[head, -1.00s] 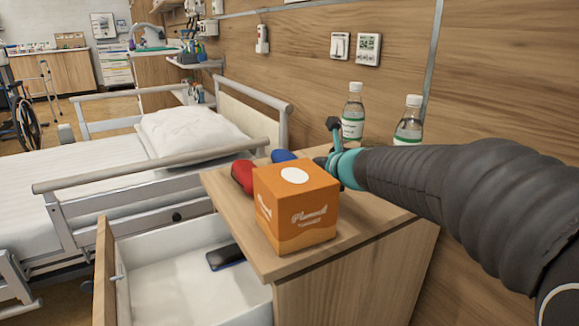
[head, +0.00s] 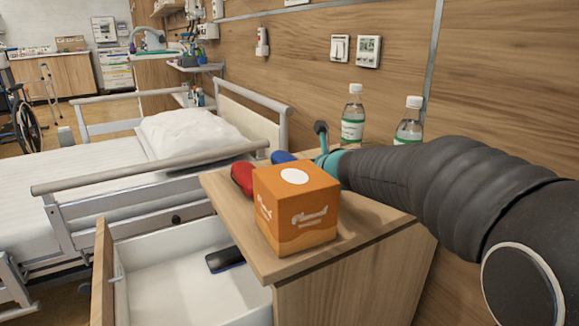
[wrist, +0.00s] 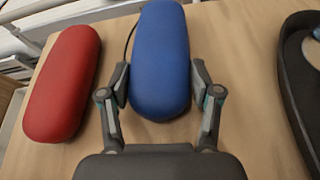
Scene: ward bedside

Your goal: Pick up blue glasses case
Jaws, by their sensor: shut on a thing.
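The blue glasses case (wrist: 159,60) lies on the wooden bedside cabinet top, between the two fingers of my gripper (wrist: 159,85) in the wrist view. My gripper is shut on it, one finger on each side near its close end. In the head view only a part of the blue case (head: 283,157) shows behind the orange box, and the fingers are mostly hidden there. A red glasses case (wrist: 63,82) lies to the left of the blue one, apart from it; it also shows in the head view (head: 242,178).
An orange box (head: 296,212) stands at the cabinet's front. Two bottles (head: 353,115) (head: 409,122) stand at the back by the wall. An open drawer (head: 165,275) holds a dark object (head: 225,258). A dark tray-like object (wrist: 295,70) is at the wrist view's right.

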